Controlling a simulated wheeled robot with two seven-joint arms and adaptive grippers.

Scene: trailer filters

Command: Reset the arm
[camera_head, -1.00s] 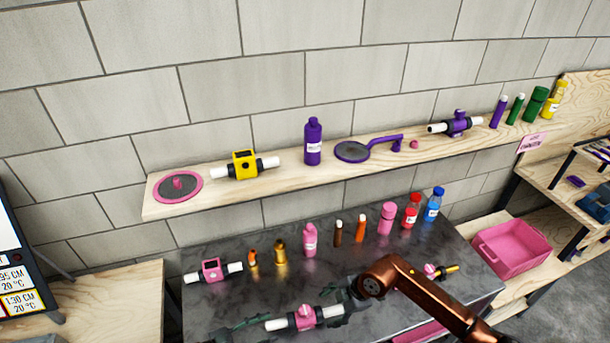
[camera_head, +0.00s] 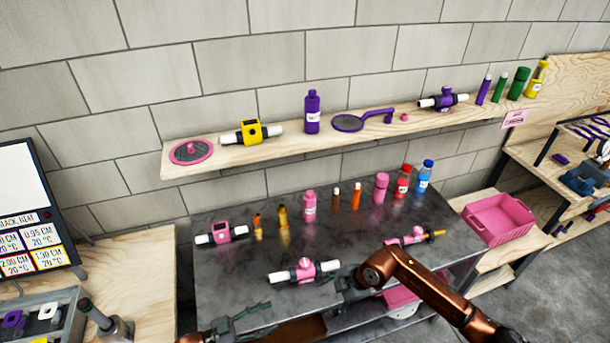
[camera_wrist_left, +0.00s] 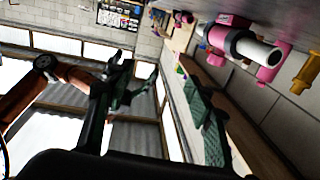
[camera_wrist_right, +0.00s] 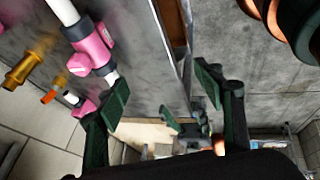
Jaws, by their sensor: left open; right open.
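A pink valve with white pipe ends (camera_head: 304,271) lies near the front edge of the dark table (camera_head: 245,268). My left gripper (camera_head: 222,328) is low at the table's front edge, left of and below that valve; its fingers stand apart and empty in the left wrist view (camera_wrist_left: 160,95).
A wooden shelf (camera_head: 275,157) runs above. A pink crate (camera_head: 497,220) is at right; a display board (camera_head: 28,215) is at left.

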